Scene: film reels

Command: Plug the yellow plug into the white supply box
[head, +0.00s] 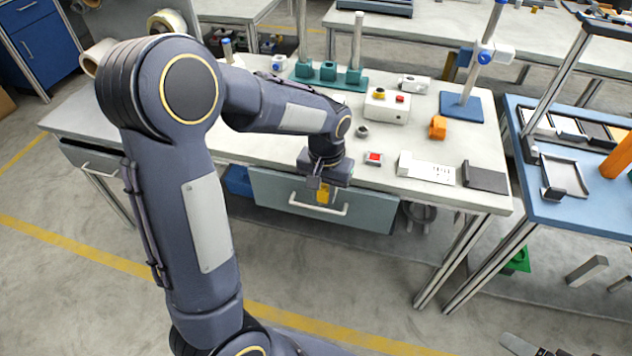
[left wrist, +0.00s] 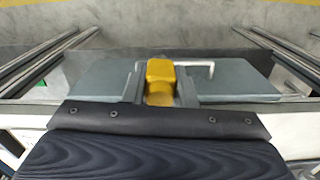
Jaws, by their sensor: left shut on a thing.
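My left gripper (head: 321,190) is shut on the yellow plug (head: 325,194) in front of the workbench's drawer front, below the tabletop edge. In the left wrist view the yellow plug (left wrist: 160,76) sits between the two grey fingers of my left gripper (left wrist: 160,88). A white box (head: 387,106) with a yellow part and a red part on its top stands on the bench, behind and to the right of my gripper; it looks like the supply box. The plug is apart from it. My right gripper does not show clearly.
Near the bench's front edge lie a small red-topped box (head: 373,158), a white block (head: 427,169) and a dark block (head: 484,178). An orange piece (head: 438,127) and a blue-based stand (head: 461,107) are farther right. A green fixture (head: 328,73) stands behind.

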